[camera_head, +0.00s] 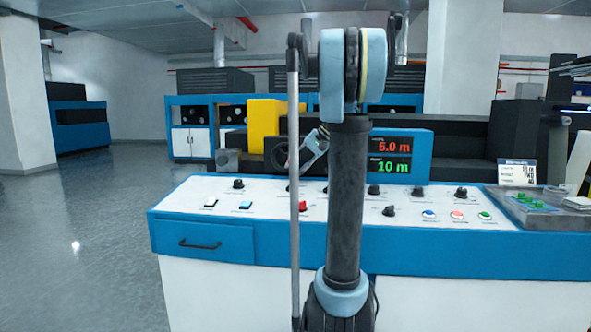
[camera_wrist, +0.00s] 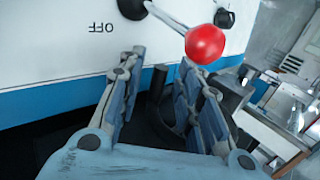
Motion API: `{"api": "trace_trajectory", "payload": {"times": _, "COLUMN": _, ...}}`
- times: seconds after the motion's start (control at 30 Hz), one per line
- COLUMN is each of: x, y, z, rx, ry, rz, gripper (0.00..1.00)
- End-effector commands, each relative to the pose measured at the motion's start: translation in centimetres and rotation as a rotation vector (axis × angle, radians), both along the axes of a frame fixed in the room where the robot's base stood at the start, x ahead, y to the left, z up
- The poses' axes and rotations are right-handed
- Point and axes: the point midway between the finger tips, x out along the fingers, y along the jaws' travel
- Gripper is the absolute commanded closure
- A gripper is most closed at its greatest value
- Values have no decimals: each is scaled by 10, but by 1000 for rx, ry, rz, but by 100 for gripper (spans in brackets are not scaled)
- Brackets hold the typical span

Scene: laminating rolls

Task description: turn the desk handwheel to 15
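The white control desk (camera_head: 180,195) with blue trim stands in front of me, with several black knobs (camera_head: 389,211) on its top. I cannot clearly make out the handwheel; a dark round part (camera_head: 281,154) shows behind my arm, but I cannot tell what it is. My gripper (camera_head: 308,155) is partly seen beside my arm in the head view. In the wrist view my gripper (camera_wrist: 158,68) is open, its fingers apart with nothing between them. A red ball on a lever (camera_wrist: 205,44) lies just beyond the right finger, near an upside-down OFF label.
A blue-framed display (camera_head: 391,157) reads 5.0 m in red and 10 m in green. Blue, red and green buttons (camera_head: 457,215) sit at the desk's right. A tray with green parts (camera_head: 530,201) lies farther right. Open floor (camera_head: 75,240) is at the left.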

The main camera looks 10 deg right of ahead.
Motion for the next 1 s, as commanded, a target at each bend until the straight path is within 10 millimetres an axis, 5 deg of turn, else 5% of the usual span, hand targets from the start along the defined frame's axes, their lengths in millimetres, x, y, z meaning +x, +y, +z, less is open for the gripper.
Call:
{"api": "trace_trajectory", "payload": {"times": 0.37, "x": -1, "y": -4, "z": 5, "rx": 0, "ry": -1, "rz": -2, "gripper": 66}}
{"api": "trace_trajectory", "payload": {"times": 1.0, "x": -20, "y": -68, "z": 81, "rx": 0, "ry": 1, "rz": -2, "gripper": 66}}
